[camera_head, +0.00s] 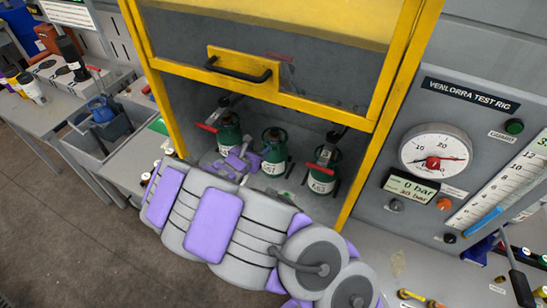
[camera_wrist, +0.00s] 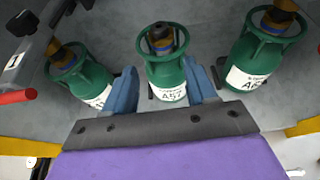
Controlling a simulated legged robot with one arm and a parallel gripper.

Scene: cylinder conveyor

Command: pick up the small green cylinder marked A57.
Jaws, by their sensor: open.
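The small green cylinder marked A57 (camera_wrist: 166,72) stands in the middle of the wrist view, its white label facing me. My gripper (camera_wrist: 164,90) is open, with one blue-grey finger on each side of its lower body. I cannot tell whether either finger touches it. In the head view a row of three green cylinders stands in the cabinet, and the middle one (camera_head: 273,150) appears to be A57. My gripper (camera_head: 240,158) shows small and purple there, partly hidden by my arm.
Another green cylinder (camera_wrist: 82,76) stands left, its label partly behind my finger; a third (camera_wrist: 262,52) stands right. A red-ended handle (camera_wrist: 17,97) is at far left. The cabinet's yellow frame (camera_head: 365,150) and raised window (camera_head: 270,60) surround the opening. A gauge panel (camera_head: 437,150) is to the right.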

